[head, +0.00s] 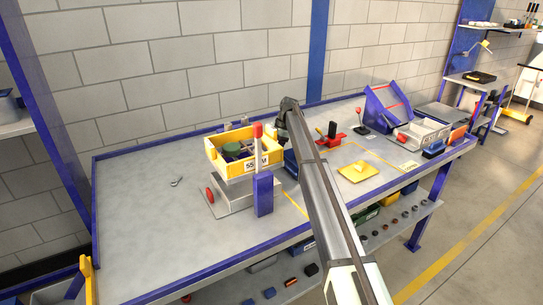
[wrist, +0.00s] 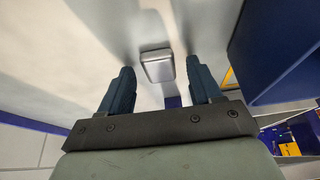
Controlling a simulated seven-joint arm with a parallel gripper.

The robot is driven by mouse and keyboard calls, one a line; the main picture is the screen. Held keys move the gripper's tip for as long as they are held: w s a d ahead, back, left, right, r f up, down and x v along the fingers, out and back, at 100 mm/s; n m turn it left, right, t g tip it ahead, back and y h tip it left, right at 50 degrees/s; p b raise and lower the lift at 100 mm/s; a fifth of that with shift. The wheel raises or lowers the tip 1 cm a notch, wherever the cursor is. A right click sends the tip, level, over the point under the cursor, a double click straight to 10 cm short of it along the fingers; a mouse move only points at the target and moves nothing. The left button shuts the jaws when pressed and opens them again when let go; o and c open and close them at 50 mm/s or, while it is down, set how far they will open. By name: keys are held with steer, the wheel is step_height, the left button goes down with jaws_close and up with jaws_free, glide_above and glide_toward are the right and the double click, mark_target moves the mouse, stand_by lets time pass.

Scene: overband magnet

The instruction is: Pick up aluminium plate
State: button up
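A small silver-grey plate with rounded corners, which looks like the aluminium plate (wrist: 157,68), lies on the pale grey surface in the wrist view. My gripper (wrist: 160,64) is open. Its two dark blue fingers stand on either side of the plate in the picture, with a visible gap on each side. The plate appears beyond the fingertips, and I cannot tell how far. In the head view I cannot make out the plate, and my arm covers part of the bench.
A yellow bin (head: 216,153) with mixed pieces stands above a grey base, beside a blue post (head: 263,195). A yellow plate (head: 359,170), a red-based tool (head: 331,138) and a grey bin (head: 424,133) are to the right. The bench's left part (head: 140,220) is mostly clear.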

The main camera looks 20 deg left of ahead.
steer(key=c, duration=1)
step_height(320, 180, up, 10)
steer(key=shift+r, duration=0.1)
stand_by(0.4)
